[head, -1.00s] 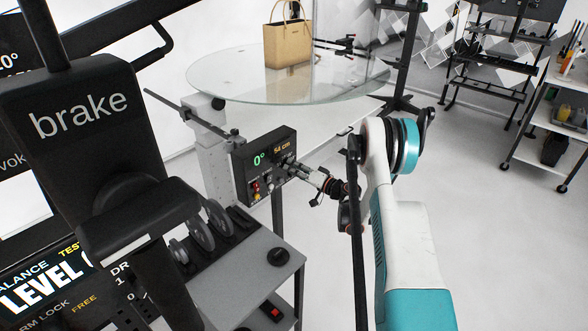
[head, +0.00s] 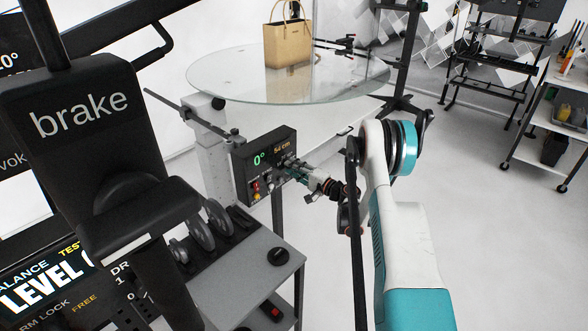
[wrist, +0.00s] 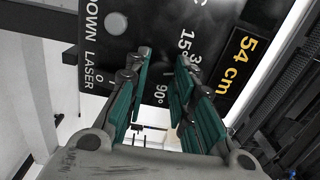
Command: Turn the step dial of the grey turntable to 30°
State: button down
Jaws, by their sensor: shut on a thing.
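The turntable's black control panel (head: 243,176) reads a green 0° and an amber 54 cm in the head view. It hangs beside a grey column under a round glass top (head: 230,80). In the wrist view the panel (wrist: 120,45) shows the printed marks 15°, 30° and 90° around the step dial's place. My gripper (head: 293,168) is at the panel's right part. In the wrist view its green-padded fingers (wrist: 162,75) reach the panel between these marks, shut on the step dial.
A tan bag (head: 288,42) stands on the glass top. A large black brake unit (head: 95,130) fills the left foreground. A grey cart (head: 245,275) with a black knob stands below the panel. Racks and a shelf cart stand at the right, with open floor before them.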

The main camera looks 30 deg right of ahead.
dwell(0.3)
jog(key=c, duration=1.6)
grip_release()
jog(key=shift+d, duration=0.1)
jog(key=shift+c, duration=0.2)
jog(key=v, duration=0.7)
jog(key=shift+s, duration=0.25)
